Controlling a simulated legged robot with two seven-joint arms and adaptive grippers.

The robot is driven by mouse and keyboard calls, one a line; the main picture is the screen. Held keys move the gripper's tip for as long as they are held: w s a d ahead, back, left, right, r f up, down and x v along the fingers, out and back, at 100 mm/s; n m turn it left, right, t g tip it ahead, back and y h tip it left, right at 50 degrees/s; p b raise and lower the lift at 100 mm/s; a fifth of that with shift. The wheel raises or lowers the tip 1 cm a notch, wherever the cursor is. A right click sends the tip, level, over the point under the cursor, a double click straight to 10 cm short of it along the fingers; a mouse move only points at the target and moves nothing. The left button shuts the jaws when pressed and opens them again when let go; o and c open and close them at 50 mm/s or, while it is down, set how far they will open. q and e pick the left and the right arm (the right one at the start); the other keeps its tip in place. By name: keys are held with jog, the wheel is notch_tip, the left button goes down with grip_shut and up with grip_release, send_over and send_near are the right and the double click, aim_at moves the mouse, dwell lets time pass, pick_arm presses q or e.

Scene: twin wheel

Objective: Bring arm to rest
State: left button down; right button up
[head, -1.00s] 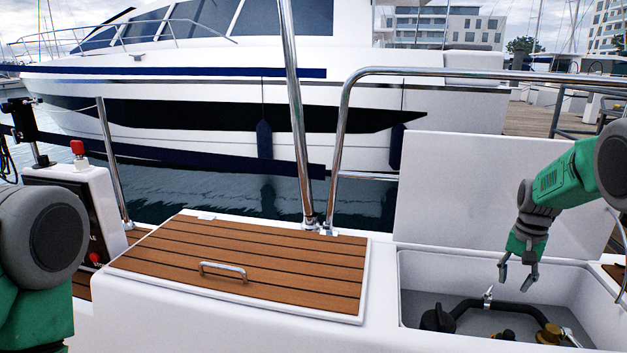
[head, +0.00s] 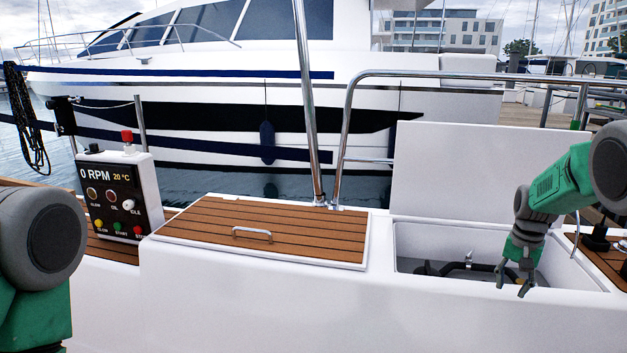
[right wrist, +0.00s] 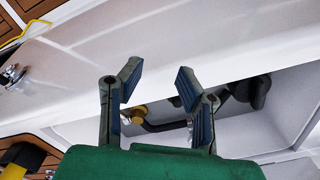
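My right gripper (head: 514,283) hangs fingers down in front of the open locker (head: 408,240) at the right of the head view. In the right wrist view its two fingers (right wrist: 160,97) are spread apart with nothing between them. Beyond them show the locker's pale wall, a dark hose (right wrist: 165,126) and a brass-coloured fitting (right wrist: 137,113). My left arm (head: 40,245) shows at the left edge of the head view, but its gripper is out of view.
A raised white lid (head: 450,175) stands behind the locker. A closed wooden hatch (head: 265,232) with a metal handle (head: 252,234) lies left of it. A control panel (head: 118,195) reads 0 RPM. A steel rail (head: 345,120) rises behind the hatch.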

jog(key=s+a+f+n+h, duration=0.1)
jog(key=s+a+f+n, duration=0.2)
jog(key=s+a+f, duration=0.6)
jog(key=s+a+f+n, duration=0.3)
jog(key=s+a+f, duration=0.3)
jog(key=s+f, duration=0.6)
jog(key=s+a+r+n+y, duration=0.15)
jog(key=s+a, duration=0.25)
jog(key=s, duration=0.5)
jog(key=s+a+r+n+h, duration=0.1)
jog(key=s+a+n, duration=0.25)
jog(key=s, duration=0.55)
notch_tip(320, 180, up, 13)
jog(key=a+p, duration=0.1)
jog(key=p, duration=1.1)
jog(key=shift+s+f+m+y, duration=0.2)
jog(key=shift+s+m+y, duration=0.15)
jog(key=shift+s, duration=0.1)
jog(key=shift+w, duration=0.1)
